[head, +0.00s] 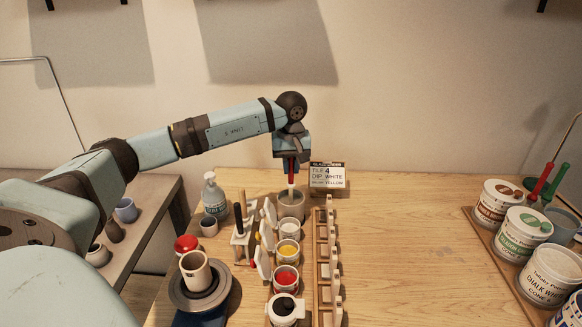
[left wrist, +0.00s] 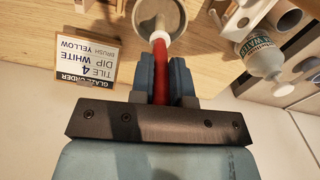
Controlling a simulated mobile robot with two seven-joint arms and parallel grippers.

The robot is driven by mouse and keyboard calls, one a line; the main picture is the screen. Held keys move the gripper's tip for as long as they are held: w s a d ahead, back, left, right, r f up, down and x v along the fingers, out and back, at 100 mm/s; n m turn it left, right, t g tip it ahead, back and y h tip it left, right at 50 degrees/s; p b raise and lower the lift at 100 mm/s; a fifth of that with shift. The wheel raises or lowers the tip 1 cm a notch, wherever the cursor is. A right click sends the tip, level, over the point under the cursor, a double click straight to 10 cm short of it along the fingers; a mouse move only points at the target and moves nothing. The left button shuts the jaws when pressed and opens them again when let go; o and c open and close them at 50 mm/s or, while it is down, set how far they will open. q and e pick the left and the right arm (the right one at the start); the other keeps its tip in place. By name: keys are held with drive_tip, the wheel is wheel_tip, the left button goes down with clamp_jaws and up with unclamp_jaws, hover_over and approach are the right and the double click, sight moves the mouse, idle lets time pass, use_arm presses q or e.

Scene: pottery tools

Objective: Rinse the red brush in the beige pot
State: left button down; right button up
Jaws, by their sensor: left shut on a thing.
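My left gripper (head: 291,158) is shut on the red brush (head: 291,177), which hangs upright with its handle between the fingers. The beige pot (head: 291,209) stands directly below, at the far end of the row of cups. The brush's pale lower end is at the pot's mouth; how deep its tip reaches is hidden. In the left wrist view, the red brush (left wrist: 166,63) runs from between the fingers toward the round opening of the beige pot (left wrist: 143,14). My right gripper is in neither view.
Glaze cups with white, yellow (head: 288,251), red and black contents line up nearer me. A wooden rack (head: 324,290) is right of them, a brush stand (head: 243,238) and bottle (head: 214,197) left. An order card (head: 327,178) stands behind. The table's middle right is clear.

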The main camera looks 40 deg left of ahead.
use_arm(q)
drive_tip(key=shift+r+p, duration=1.3)
drive_tip(key=shift+r, duration=1.4)
